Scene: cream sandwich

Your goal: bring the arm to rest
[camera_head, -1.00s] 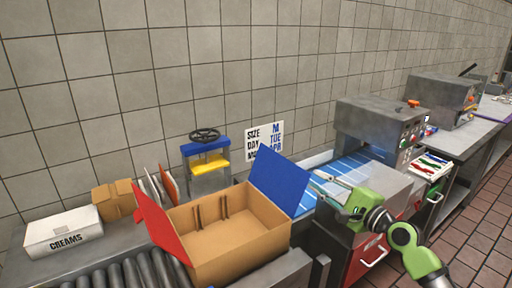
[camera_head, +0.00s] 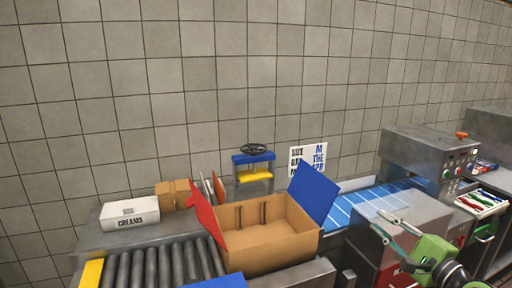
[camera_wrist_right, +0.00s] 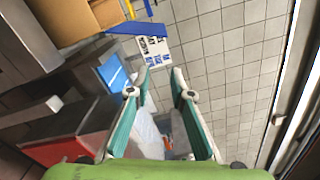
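My right arm comes in at the bottom right of the head view, green and grey. Its gripper (camera_head: 382,222) hangs over the grey metal cabinet (camera_head: 425,215) beside the blue belt. In the right wrist view the two teal fingers (camera_wrist_right: 160,76) are apart with nothing held between them. My left arm and gripper are not in view.
An open cardboard box (camera_head: 265,248) with red and blue flaps stands left of the belt (camera_head: 365,203). A roller conveyor (camera_head: 160,262) and a white CREAMS box (camera_head: 130,214) are farther left. Machines with knobs (camera_head: 425,150) stand at the right.

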